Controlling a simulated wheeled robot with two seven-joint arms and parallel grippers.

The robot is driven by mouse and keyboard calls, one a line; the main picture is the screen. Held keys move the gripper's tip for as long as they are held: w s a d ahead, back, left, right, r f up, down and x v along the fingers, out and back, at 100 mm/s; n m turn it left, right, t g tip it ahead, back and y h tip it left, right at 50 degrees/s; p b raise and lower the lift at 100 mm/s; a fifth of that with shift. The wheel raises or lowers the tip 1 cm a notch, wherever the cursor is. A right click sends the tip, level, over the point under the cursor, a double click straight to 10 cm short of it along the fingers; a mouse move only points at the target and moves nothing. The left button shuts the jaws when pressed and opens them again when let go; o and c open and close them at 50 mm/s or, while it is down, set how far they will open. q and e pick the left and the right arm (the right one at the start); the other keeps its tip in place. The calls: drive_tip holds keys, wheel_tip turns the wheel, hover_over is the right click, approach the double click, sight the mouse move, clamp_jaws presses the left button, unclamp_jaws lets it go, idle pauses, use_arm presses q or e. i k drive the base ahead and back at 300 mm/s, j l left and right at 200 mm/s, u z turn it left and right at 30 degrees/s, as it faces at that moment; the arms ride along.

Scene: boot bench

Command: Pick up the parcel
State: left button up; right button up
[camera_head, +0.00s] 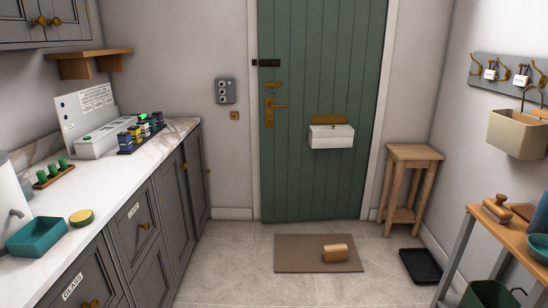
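The likely parcel is a small tan-brown box (335,253). It lies on the brown doormat (292,255) on the floor in front of the green door, toward the mat's right side. A paler band runs along its top. Nothing touches it except the mat. Neither of my grippers shows in the head view.
The green door (290,170) is shut, with a white box (331,138) on it. A wooden stool (413,160) and black tray (420,266) stand right of the mat. A counter (105,178) runs along the left, a wooden bench (505,232) on the right. The floor between is clear.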

sight(331, 252)
drive_tip(key=i+z, duration=0.15)
drive_tip(key=i, duration=0.35)
drive_tip(key=i+j+z, duration=0.15)
drive_tip(key=i, duration=0.35)
drive_tip(key=i+j+z, duration=0.1)
drive_tip(key=i, duration=0.45)
drive_tip(key=i+j+z, duration=0.15)
drive_tip(key=i+j, duration=0.15)
drive_tip(key=i, duration=0.15)
